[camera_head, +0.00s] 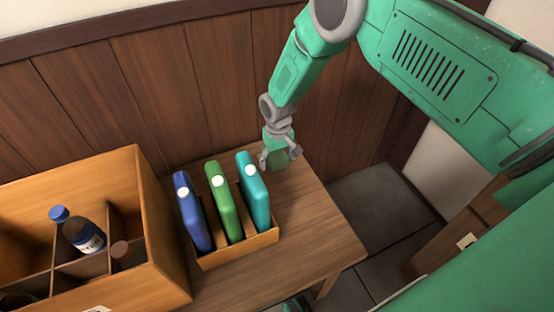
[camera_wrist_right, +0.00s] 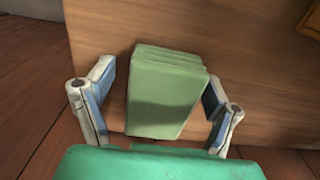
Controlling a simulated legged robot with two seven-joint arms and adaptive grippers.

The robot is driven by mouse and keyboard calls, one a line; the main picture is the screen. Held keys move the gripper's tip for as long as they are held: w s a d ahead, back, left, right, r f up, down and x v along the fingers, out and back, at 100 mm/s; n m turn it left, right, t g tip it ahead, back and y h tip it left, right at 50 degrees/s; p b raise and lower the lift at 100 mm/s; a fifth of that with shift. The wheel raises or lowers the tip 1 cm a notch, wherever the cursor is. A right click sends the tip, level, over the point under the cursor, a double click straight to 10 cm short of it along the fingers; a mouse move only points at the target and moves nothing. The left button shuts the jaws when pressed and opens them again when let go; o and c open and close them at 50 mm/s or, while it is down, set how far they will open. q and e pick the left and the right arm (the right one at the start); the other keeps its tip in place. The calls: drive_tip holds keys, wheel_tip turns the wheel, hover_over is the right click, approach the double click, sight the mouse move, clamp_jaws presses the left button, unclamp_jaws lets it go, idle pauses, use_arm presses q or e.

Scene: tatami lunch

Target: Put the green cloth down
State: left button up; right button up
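The green cloth (camera_wrist_right: 166,95) is a folded, layered block in the right wrist view. It is at the wooden table's edge, between the two fingers of my right gripper (camera_wrist_right: 158,108). The fingers are spread. A clear gap shows on the cloth's left side and a narrow one on its right. In the head view my right gripper (camera_head: 281,158) is low at the table's far end, with the cloth mostly hidden there. A small dark part at the bottom edge looks like my left gripper (camera_head: 296,304); its fingers cannot be made out.
On the table (camera_head: 318,235), a wooden rack (camera_head: 240,251) holds a blue case (camera_head: 192,215), a green case (camera_head: 226,205) and a teal case (camera_head: 255,195). A divided wooden box (camera_head: 165,235) with bottles stands left. A wood-panelled wall (camera_head: 150,85) is behind. The table's right part is clear.

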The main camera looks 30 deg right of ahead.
drive_tip(key=shift+s+f, duration=0.2)
drive_tip(key=shift+s, duration=0.05)
drive_tip(key=shift+r, duration=0.1)
